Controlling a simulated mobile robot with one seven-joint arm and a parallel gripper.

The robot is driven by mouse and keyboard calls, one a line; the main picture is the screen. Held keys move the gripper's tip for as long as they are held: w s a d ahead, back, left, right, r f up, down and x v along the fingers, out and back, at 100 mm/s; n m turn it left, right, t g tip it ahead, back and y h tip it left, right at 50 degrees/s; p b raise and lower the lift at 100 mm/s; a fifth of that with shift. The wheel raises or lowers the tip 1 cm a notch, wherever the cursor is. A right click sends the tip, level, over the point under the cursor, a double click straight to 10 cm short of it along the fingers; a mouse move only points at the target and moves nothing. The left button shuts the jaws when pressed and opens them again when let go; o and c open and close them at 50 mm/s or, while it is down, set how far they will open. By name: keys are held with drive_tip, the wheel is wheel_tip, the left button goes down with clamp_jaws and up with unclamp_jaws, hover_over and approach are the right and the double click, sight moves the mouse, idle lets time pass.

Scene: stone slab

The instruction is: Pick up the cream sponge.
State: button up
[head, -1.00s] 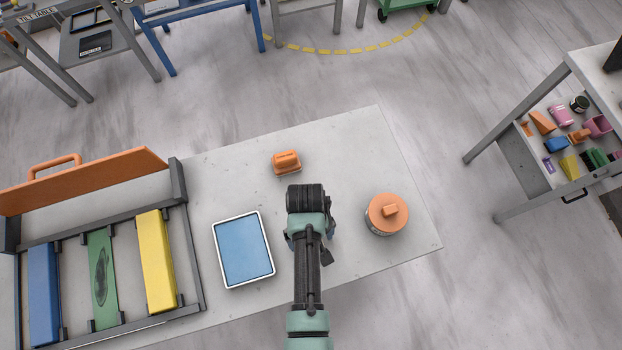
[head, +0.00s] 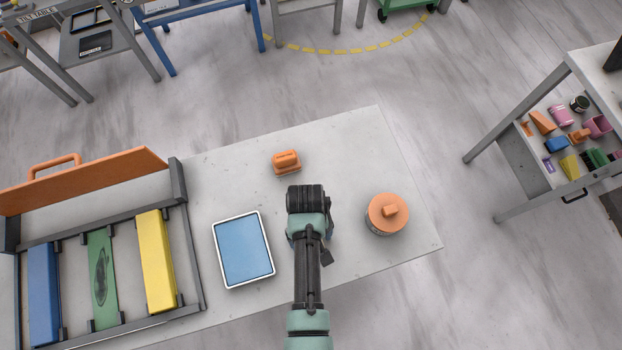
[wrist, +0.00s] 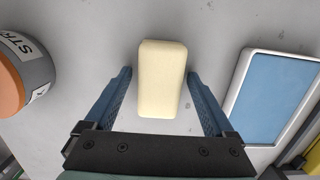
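The cream sponge (wrist: 161,78) is a rounded block on the grey slab, seen in the wrist view. My gripper (wrist: 160,80) is open, with one blue finger on each side of the sponge and a visible gap to each. The height of the fingers above the slab is hard to tell. In the head view my gripper and wrist (head: 308,215) are over the slab, and the sponge is hidden beneath them.
A blue pad in a white tray (head: 219,258) lies left of my gripper. An orange-lidded container (head: 388,213) stands to the right, and an orange-handled tool (head: 287,162) lies beyond. A rack (head: 185,215) with blue, green and yellow bars is at the left of the slab (head: 345,140).

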drive_tip(key=c, duration=1.2)
wheel_tip(320, 180, up, 11)
drive_tip(key=shift+f+b, duration=0.2)
drive_tip(key=shift+b, duration=0.1)
